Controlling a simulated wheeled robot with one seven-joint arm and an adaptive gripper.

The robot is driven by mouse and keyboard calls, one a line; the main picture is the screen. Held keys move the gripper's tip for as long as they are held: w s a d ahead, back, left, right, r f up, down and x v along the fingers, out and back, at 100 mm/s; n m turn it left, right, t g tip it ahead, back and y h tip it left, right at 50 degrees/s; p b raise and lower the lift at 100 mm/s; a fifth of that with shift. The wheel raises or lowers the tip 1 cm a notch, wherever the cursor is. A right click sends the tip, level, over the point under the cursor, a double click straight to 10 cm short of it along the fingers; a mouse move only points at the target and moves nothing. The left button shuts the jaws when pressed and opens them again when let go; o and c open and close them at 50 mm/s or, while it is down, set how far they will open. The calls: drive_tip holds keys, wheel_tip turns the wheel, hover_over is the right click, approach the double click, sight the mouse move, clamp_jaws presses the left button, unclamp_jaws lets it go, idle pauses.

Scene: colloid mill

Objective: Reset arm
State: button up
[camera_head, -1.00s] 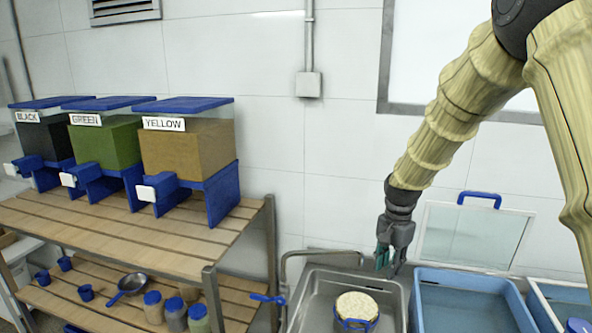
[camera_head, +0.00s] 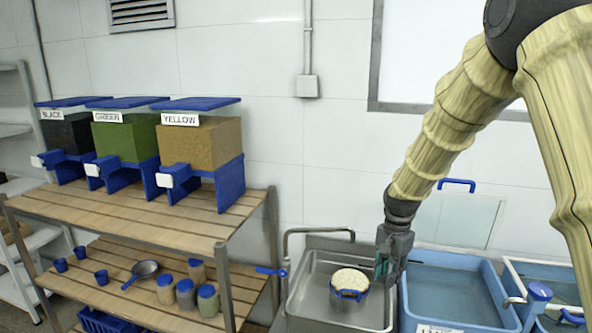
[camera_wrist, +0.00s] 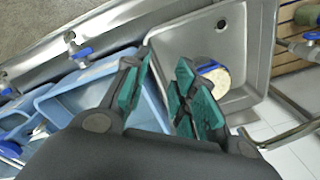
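My gripper (camera_head: 385,266) hangs pointing down over the right side of the steel sink (camera_head: 309,302), near its border with the blue basin. In the wrist view my gripper (camera_wrist: 160,90) shows its two teal-padded fingers apart, with nothing between them. A pot with blue handles and pale contents (camera_head: 349,284) stands in the sink, left of my gripper and apart from it. In the wrist view the pot (camera_wrist: 213,76) is partly hidden by a finger.
Blue basins (camera_head: 455,262) stand right of the sink. A slatted shelf (camera_head: 125,222) at left holds the YELLOW (camera_head: 202,145), GREEN and BLACK dispensers, with jars, cups and a pan (camera_head: 145,269) below. A blue-handled valve (camera_head: 271,271) sits at the sink's left.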

drive_tip(key=s+f+n, duration=0.2)
drive_tip(key=s+f, duration=0.6)
drive_tip(key=f, duration=0.6)
drive_tip(key=s+f+n, duration=0.3)
drive_tip(key=s+f, duration=0.6)
drive_tip(key=f, duration=0.5)
drive_tip(key=s+a+f+n, duration=0.1)
drive_tip(key=s+f+n, duration=0.3)
drive_tip(key=s, duration=1)
drive_tip(key=s+a+f+n, duration=0.1)
drive_tip(key=s+f, duration=0.5)
drive_tip(key=s, duration=0.7)
wheel_tip(320, 180, down, 11)
drive_tip(key=b, duration=1.1)
drive_tip(key=shift+d+f, duration=0.15)
drive_tip(key=shift+d, duration=0.1)
